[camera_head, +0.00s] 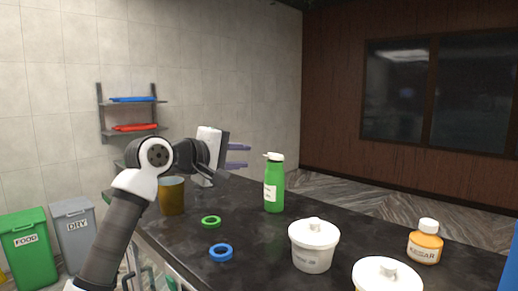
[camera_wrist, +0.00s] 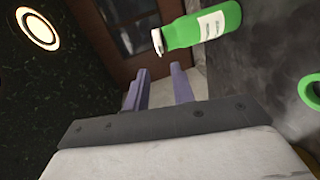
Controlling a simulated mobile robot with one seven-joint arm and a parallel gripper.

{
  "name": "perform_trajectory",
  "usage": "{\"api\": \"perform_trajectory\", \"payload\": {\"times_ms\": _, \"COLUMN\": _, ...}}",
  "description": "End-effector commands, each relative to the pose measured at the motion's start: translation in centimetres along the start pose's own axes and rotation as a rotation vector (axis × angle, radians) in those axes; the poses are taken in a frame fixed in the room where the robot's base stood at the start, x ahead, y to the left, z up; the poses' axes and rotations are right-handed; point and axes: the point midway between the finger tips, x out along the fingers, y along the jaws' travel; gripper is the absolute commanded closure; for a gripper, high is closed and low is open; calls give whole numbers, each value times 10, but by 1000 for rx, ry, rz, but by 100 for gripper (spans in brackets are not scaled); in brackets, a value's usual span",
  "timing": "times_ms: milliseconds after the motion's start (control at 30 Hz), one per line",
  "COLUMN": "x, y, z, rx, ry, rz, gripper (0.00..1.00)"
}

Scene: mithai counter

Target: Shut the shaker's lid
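The shaker is most likely the green bottle (camera_head: 274,190) with a white top and a pale label, upright on the dark counter. Its white lid (camera_head: 274,156) has a part sticking out to the left; I cannot tell for sure how far open it is. In the wrist view the green bottle (camera_wrist: 205,26) lies across the upper right, with the white lid (camera_wrist: 157,41) just beyond my fingertips. My gripper (camera_head: 240,156) has two purple fingers, apart and empty, left of the lid and near its height. The fingers also show in the wrist view (camera_wrist: 159,70).
A brown-yellow cup (camera_head: 172,196) stands behind my arm. A green ring (camera_head: 211,222) and a blue ring (camera_head: 221,252) lie on the counter (camera_head: 255,235). White lidded tubs (camera_head: 312,257) and an orange KESAR bottle (camera_head: 425,247) stand to the right. Wall shelves (camera_head: 130,103) are at left.

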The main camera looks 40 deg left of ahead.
Motion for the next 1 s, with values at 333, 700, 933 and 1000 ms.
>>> {"api": "perform_trajectory", "payload": {"times_ms": 333, "x": 55, "y": 2, "z": 0, "rx": -3, "ry": -2, "rz": 1, "gripper": 75}}
{"api": "perform_trajectory", "payload": {"times_ms": 700, "x": 63, "y": 0, "z": 0, "rx": -1, "ry": 1, "rz": 1, "gripper": 75}}
{"api": "perform_trajectory", "payload": {"times_ms": 933, "x": 63, "y": 0, "z": 0, "rx": -1, "ry": 0, "rz": 1, "gripper": 100}}
{"api": "perform_trajectory", "payload": {"times_ms": 1000, "x": 63, "y": 0, "z": 0, "rx": -1, "ry": 0, "rz": 1, "gripper": 100}}
